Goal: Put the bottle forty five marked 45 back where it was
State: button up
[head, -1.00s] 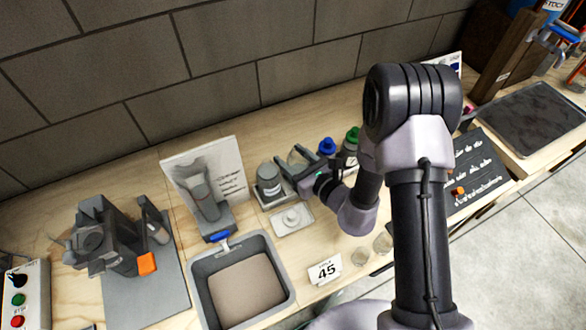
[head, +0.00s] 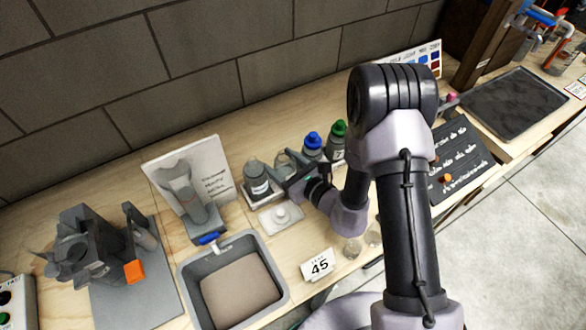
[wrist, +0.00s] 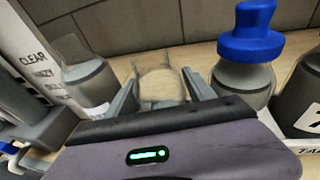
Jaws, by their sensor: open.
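My gripper (head: 284,171) is open among the bottles at the back of the bench. In the wrist view its fingers (wrist: 162,92) stand on either side of a clear vessel (wrist: 160,82), with gaps visible. A grey bottle (head: 256,181) stands left of the gripper, on a pale stand; it also shows in the wrist view (wrist: 88,82). A blue-capped bottle (head: 312,148) and a green-capped bottle (head: 336,143) stand to the right. A white card marked 45 (head: 318,264) stands at the front edge. I cannot read a 45 on any bottle.
A grey basin (head: 232,285) and an upright sign (head: 190,185) stand to the left. A small white tray (head: 280,217) lies in front of the gripper. A dark panel (head: 458,158) lies to the right.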

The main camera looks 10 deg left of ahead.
jog(key=p+v, duration=0.1)
jog(key=v, duration=1)
jog(key=shift+w, duration=0.1)
jog(key=s+a+r+n+g+y, duration=0.35)
jog(key=a+r+n, duration=0.2)
jog(key=r, duration=0.45)
jog(key=s+r+n+g+h, duration=0.2)
jog(key=s+r+n+g, duration=0.55)
jog(key=s+n, duration=0.25)
jog(key=s+d+r+n+t+h, duration=0.1)
jog(key=d+r+n+t+h, duration=0.2)
jog(key=d+h, duration=0.2)
jog(key=s+d+r+n+t+h, duration=0.1)
jog(key=d+r+n+t+h, duration=0.2)
jog(key=d, duration=0.9)
jog(key=h, duration=0.3)
jog(key=shift+r, duration=0.2)
jog(key=shift+n, duration=0.25)
